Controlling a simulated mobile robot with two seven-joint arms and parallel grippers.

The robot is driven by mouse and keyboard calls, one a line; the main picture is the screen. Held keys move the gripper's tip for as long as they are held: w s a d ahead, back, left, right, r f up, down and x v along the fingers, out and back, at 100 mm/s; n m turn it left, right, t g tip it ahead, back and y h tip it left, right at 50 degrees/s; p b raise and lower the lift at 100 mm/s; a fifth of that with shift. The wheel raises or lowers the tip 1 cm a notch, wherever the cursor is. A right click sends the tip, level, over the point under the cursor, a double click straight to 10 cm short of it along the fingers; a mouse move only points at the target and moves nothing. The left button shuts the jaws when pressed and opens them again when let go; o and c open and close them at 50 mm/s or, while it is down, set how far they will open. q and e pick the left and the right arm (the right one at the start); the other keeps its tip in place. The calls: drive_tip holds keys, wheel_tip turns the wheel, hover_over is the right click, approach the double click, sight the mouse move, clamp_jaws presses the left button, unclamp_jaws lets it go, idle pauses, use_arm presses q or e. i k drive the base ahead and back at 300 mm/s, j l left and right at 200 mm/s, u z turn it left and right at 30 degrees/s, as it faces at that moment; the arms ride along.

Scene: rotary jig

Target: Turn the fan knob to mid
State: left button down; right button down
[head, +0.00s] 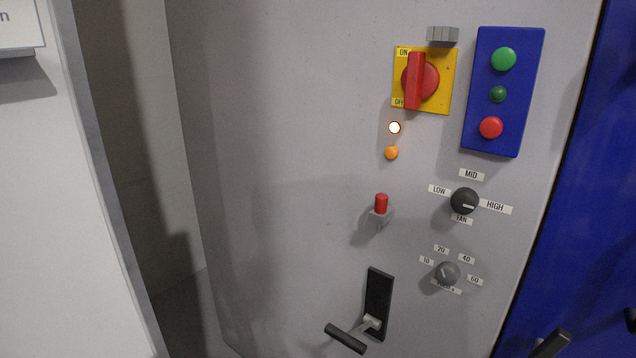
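The fan knob (464,201) is a dark round knob on the grey panel, right of centre in the head view. Its white mark points right, towards the HIGH label (496,207). The MID label (471,174) is above the knob and the LOW label (439,190) is to its upper left. A FAN label (461,219) sits just below. Nothing touches the knob. I cannot make out either gripper in this view.
A grey timer knob (448,273) is below the fan knob. A red toggle (381,204) sticks out to the left. A red rotary switch (420,80) and a blue button box (503,92) are above. A black-handled lever (346,339) protrudes low down. Dark parts at bottom right are unclear.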

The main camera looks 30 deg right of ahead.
sight(464, 201)
drive_tip(key=z, duration=1.6)
